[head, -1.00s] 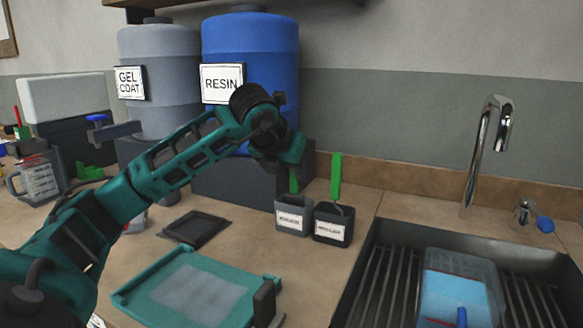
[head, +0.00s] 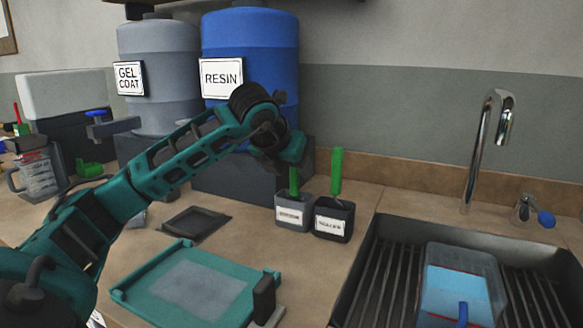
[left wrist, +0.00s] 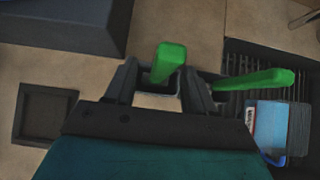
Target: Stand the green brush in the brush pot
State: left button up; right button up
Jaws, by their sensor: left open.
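A green brush (head: 294,182) stands roughly upright in the grey pot (head: 293,214), which has a white label too small to read. My left gripper (head: 294,163) is above this pot, around the top of the green handle. In the left wrist view the brush's handle (left wrist: 167,62) is between the two spread fingers of my left gripper (left wrist: 158,70), with a gap visible beside it. A darker pot (head: 334,222) stands just to the right and holds another green-handled tool (head: 337,172). Both tools' lower ends are hidden. My right gripper does not show.
A sink (head: 382,262) with a blue-filled clear tub (head: 489,272) lies at the right, below a tap (head: 474,165). A teal framed tray (head: 135,289) and a dark flat tray (head: 196,222) lie in front. The resin drum (head: 255,50) stands behind my arm.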

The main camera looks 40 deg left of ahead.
pick_arm(q)
jog(key=p+v, duration=0.1)
jog(key=v, duration=1.2)
jog(key=shift+p, duration=0.35)
jog(key=shift+f, duration=0.1)
